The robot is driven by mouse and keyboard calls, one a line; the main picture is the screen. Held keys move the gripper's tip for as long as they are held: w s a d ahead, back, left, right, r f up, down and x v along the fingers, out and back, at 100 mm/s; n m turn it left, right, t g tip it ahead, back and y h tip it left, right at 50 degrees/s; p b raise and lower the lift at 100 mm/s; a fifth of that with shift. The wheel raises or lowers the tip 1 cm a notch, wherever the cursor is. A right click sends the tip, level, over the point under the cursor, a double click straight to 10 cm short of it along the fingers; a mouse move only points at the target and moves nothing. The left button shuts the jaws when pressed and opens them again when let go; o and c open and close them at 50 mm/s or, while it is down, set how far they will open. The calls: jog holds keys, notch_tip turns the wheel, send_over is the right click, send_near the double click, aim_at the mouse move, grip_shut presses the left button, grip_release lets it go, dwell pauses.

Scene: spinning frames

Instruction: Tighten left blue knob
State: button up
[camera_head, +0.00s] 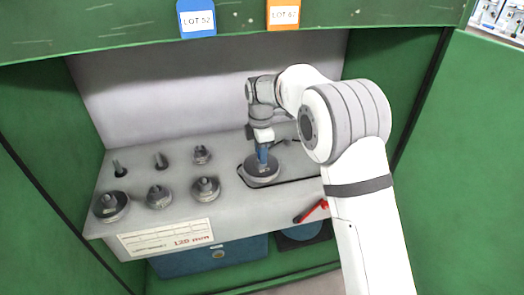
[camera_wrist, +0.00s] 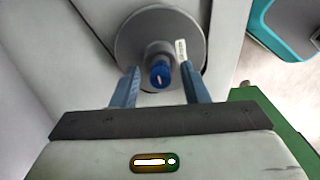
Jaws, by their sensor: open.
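A blue knob (camera_wrist: 160,74) shows in the wrist view, at the end of a grey hub on a round grey disc (camera_wrist: 130,42). My gripper (camera_wrist: 158,80) is open, with one blue-grey finger on each side of the knob. Gaps show between the fingers and the knob, and nothing is held. In the head view my gripper (camera_head: 262,160) points down over the round grey disc (camera_head: 262,176) at the right of the grey shelf. There the knob is hidden behind or within my gripper.
Several grey knobbed weights and small parts (camera_head: 158,195) stand on the left of the grey shelf (camera_head: 225,222). A red handle (camera_head: 312,211) sits at the shelf's front right. Green cabinet walls (camera_head: 35,150) close in both sides. A blue box (camera_head: 215,256) is below.

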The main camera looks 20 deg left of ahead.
jog(key=shift+c, duration=0.2)
grip_shut()
dwell(0.4)
jog(key=m+p, duration=0.3)
jog(key=m, duration=0.1)
jog(key=shift+r+m, duration=0.15)
jog(key=shift+m, duration=0.25)
jog(key=m+p, duration=0.2)
jog(key=m, duration=0.3)
jog(key=m+p, duration=0.1)
jog(key=m, duration=0.4)
jog(key=shift+m, duration=0.4)
jog(key=shift+m+p, duration=0.6)
jog(key=shift+m, duration=1.6)
